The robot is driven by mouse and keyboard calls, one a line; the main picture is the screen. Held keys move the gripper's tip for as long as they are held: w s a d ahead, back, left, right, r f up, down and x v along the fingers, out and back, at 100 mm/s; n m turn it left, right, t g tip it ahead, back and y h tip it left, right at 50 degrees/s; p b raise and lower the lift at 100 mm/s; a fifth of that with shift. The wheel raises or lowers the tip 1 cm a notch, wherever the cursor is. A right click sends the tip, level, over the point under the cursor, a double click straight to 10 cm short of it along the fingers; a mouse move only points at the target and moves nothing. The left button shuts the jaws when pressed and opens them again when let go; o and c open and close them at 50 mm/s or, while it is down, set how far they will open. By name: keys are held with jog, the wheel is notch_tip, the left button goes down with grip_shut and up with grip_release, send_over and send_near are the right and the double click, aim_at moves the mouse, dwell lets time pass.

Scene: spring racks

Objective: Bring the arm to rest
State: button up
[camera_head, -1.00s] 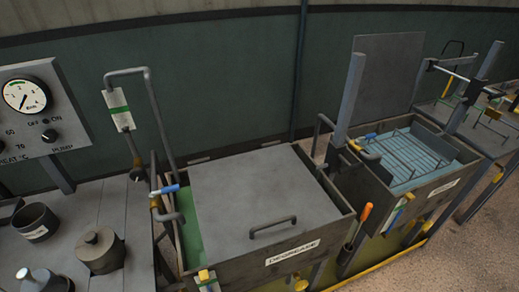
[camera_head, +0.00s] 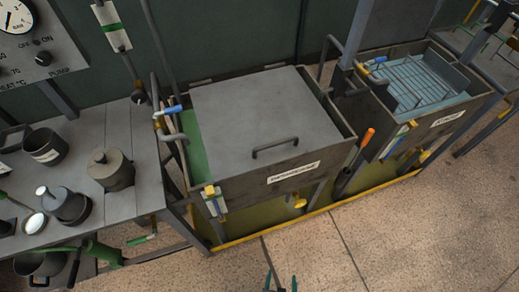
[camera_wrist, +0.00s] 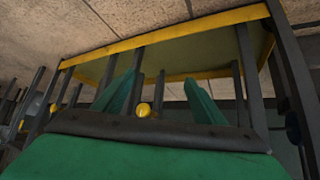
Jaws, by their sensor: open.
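My gripper (camera_head: 281,283) shows at the bottom edge of the head view, only its teal fingertips and a dark thin part in sight. It is over the speckled floor, in front of the degrease tank (camera_head: 290,178). In the wrist view my gripper (camera_wrist: 162,92) has two teal fingers standing wide apart with nothing between them. The rest of my arm is out of the head view.
The degrease tank has a flat grey lid (camera_head: 262,118) with a handle. A yellow-edged tray (camera_head: 322,211) lies under the tanks. A workbench (camera_head: 90,205) with pots is at left; a second tank (camera_head: 440,118) is at right. Floor in front is open.

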jog(key=a+r+t, duration=0.2)
jog(key=a+r, duration=0.1)
jog(key=r, duration=0.8)
jog(key=s+a+r+n+t+y, duration=0.1)
jog(key=a+r+t, duration=0.1)
jog(key=r, duration=0.9)
jog(key=a+r+n+t, duration=0.1)
jog(key=a+r+t, duration=0.2)
jog(key=r, duration=0.9)
jog(key=shift+s+a+y, duration=0.3)
jog(key=shift+s+y, duration=0.05)
jog(key=shift+y, duration=0.05)
jog(key=shift+c, duration=0.5)
